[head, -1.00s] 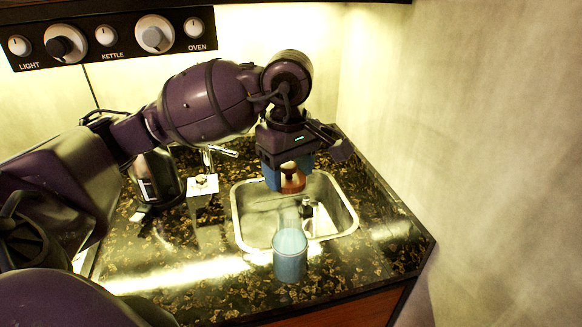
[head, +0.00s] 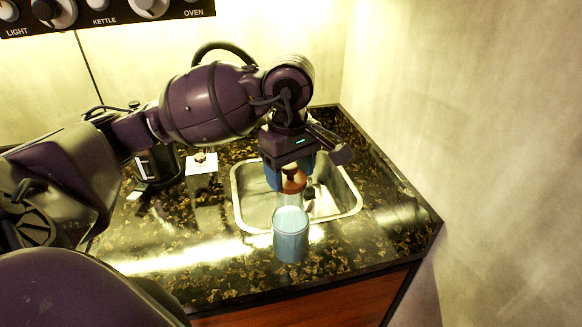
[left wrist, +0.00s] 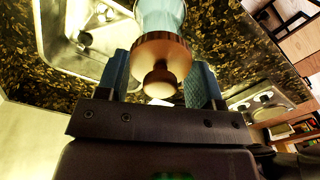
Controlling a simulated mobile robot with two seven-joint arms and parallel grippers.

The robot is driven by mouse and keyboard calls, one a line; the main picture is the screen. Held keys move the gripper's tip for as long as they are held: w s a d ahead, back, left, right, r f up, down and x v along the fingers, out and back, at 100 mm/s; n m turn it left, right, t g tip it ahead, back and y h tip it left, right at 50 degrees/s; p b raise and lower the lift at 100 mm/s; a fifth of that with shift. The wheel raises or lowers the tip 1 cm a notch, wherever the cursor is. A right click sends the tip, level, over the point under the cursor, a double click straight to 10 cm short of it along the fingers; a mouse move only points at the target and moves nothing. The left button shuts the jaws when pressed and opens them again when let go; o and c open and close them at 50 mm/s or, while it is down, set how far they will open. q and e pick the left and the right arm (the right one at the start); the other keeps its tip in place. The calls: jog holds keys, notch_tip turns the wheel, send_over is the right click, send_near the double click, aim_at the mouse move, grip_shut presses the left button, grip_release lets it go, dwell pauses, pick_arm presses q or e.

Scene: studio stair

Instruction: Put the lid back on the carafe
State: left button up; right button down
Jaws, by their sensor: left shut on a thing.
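The carafe (head: 291,240) stands upright on the counter at the front edge of the sink, with a blue lower body and a clear narrower neck. The brown wooden lid (head: 294,185) with its round knob is between the blue fingers of my left gripper (head: 291,173), which is shut on it. In the head view the lid is at the top of the neck; I cannot tell whether it touches. In the left wrist view the lid (left wrist: 150,46) lines up with the carafe (left wrist: 161,13) behind it, which hides the carafe's mouth. My right gripper is not in view.
The steel sink (head: 238,200) lies right behind the carafe. A dark appliance (head: 158,170) and a white card (head: 201,164) with a small object on it stand to the left. The wall closes the right side. The front counter is clear.

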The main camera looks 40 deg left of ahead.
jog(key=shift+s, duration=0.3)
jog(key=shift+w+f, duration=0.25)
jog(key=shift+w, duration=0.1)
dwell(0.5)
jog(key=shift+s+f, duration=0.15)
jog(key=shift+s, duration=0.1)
pick_arm(q)
jog(key=shift+b, duration=0.3)
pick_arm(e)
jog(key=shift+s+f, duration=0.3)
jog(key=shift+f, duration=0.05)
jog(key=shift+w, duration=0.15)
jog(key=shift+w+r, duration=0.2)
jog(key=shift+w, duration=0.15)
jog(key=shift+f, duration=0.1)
